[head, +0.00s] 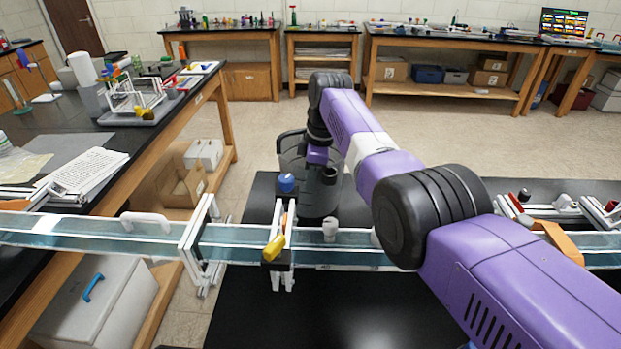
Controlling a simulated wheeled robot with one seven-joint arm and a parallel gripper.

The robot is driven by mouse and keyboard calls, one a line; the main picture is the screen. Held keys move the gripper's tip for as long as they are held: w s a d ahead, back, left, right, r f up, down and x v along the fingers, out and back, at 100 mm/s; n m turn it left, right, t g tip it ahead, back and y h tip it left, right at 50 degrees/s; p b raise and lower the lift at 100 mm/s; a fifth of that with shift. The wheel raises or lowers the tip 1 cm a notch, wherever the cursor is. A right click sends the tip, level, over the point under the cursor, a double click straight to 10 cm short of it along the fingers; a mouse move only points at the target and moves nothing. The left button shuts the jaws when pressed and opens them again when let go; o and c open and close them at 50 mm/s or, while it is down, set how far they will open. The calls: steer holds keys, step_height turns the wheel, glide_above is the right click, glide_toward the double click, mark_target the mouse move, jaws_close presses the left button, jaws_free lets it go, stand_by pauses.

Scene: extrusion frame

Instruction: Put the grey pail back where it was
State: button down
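The grey pail (291,161) shows just left of and partly behind the end of my arm, over the far part of the black bench top. A dark curved band, perhaps its handle, shows at its upper left. My purple and black arm reaches from the lower right across the clear channel and bends down at the wrist. My gripper (319,196) is the dark part under the wrist, overlapping the pail in the picture. Its fingers are not distinct, so I cannot tell whether it grips the pail, nor whether the pail touches the bench.
A long clear channel (90,231) runs across the foreground on white supports. A blue knob (286,183) and a yellow piece (273,247) stand near the gripper. A cluttered black bench is at left. The black top (330,310) in front is mostly clear.

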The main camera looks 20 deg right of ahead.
steer(key=c, duration=1.7)
jaws_free()
steer(key=shift+r, duration=0.1)
steer(key=r, duration=0.4)
steer(key=s+d+r+b, duration=0.1)
steer(key=r, duration=0.6)
steer(key=shift+s+d+r, duration=0.15)
steer(key=shift+d+r, duration=0.2)
steer(key=shift+r, duration=0.05)
